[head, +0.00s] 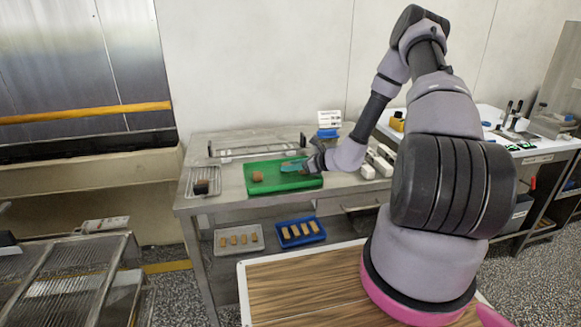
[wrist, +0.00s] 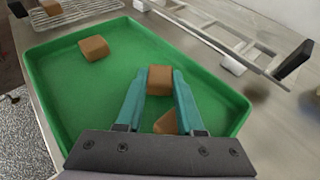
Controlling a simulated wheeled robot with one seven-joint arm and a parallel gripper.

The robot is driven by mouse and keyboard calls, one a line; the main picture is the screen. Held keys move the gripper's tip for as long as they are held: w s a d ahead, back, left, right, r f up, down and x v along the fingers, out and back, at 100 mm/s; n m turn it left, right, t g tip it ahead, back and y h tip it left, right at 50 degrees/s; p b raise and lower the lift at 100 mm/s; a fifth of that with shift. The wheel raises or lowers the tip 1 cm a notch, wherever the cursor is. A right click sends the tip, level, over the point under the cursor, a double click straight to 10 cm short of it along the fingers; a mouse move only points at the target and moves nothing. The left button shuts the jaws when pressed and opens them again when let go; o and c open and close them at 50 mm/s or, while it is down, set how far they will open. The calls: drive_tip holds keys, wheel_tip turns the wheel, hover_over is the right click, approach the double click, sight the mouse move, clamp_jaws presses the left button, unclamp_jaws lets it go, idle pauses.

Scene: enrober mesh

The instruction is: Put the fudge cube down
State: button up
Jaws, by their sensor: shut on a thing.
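My gripper (wrist: 159,80) has teal fingers shut on a brown fudge cube (wrist: 160,79) between their tips. The held cube is over the green tray (wrist: 50,88); I cannot tell whether it touches the tray floor. A second brown cube (wrist: 94,48) sits in the tray to the left, apart from the fingers. A third brown piece (wrist: 166,124) shows between the fingers, nearer the wrist, partly hidden. In the head view my gripper (head: 292,166) is over the right part of the green tray (head: 270,189), and the held cube is not clear there.
A wire rack (wrist: 85,12) beyond the tray's left end bears a brown piece (wrist: 51,7). A metal frame (wrist: 225,42) with a dark handle lies along the tray's right side. Below the steel table (head: 232,212), a grey tray (head: 222,249) and blue tray (head: 319,238) hold brown bars.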

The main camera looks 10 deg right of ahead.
drive_tip(key=shift+f, duration=0.1)
drive_tip(key=o, duration=1)
drive_tip(key=shift+f, duration=0.1)
